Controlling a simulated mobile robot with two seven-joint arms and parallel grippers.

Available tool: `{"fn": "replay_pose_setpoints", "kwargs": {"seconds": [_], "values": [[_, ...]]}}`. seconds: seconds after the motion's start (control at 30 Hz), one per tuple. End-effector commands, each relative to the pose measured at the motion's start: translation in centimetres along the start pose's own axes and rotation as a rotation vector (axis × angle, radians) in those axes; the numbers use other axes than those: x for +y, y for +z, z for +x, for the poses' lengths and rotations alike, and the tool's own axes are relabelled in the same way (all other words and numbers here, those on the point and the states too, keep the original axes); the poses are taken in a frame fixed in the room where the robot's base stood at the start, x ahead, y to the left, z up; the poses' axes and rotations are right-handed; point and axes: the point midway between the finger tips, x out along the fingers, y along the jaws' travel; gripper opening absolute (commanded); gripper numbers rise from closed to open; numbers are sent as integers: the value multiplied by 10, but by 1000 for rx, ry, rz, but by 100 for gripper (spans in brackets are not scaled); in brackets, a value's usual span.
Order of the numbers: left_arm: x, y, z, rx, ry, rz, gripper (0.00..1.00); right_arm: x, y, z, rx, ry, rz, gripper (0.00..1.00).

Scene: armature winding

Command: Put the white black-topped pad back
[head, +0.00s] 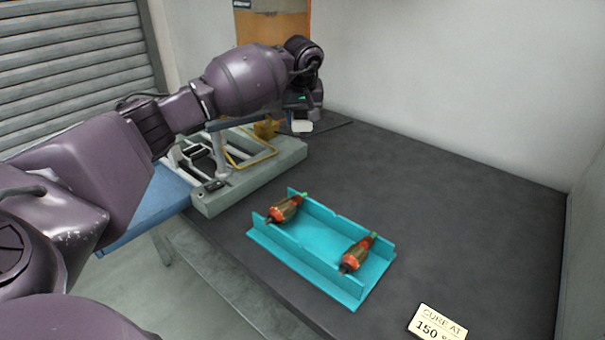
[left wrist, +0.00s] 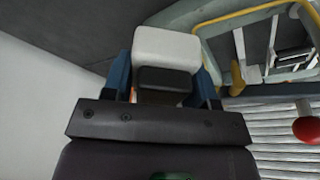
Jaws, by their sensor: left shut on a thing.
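The white black-topped pad (left wrist: 166,46) is held between the blue fingers of my left gripper (left wrist: 163,84) in the left wrist view. Its white block sticks out past the fingertips and its black part (left wrist: 166,79) lies between them. In the head view the white end of the pad (head: 302,126) shows below my left gripper (head: 300,113), near the far end of the grey machine base. I cannot tell whether the pad touches anything. My right gripper is not in view.
A grey machine base (head: 240,190) with a yellow frame (head: 258,158) lies beneath my left arm. A turquoise tray (head: 318,262) holds two armatures (head: 287,208) (head: 357,253). A cure sign (head: 438,322) stands at the front. The dark tabletop (head: 460,200) is clear at right.

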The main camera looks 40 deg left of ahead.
Motion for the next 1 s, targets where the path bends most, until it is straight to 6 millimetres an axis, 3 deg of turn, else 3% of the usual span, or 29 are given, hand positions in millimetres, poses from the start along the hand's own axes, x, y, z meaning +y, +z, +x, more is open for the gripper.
{"fn": "replay_pose_setpoints", "kwargs": {"seconds": [0.03,0.4,0.53,0.83,1.0], "values": [[0,5,15,-6,-2,1,30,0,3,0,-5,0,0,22],[1,27,91,-6,-1,1,30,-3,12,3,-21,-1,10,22],[0,31,108,-4,-1,1,30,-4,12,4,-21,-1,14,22],[1,36,125,-2,1,1,30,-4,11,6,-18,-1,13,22],[0,43,149,-5,-1,2,30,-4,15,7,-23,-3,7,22]]}}
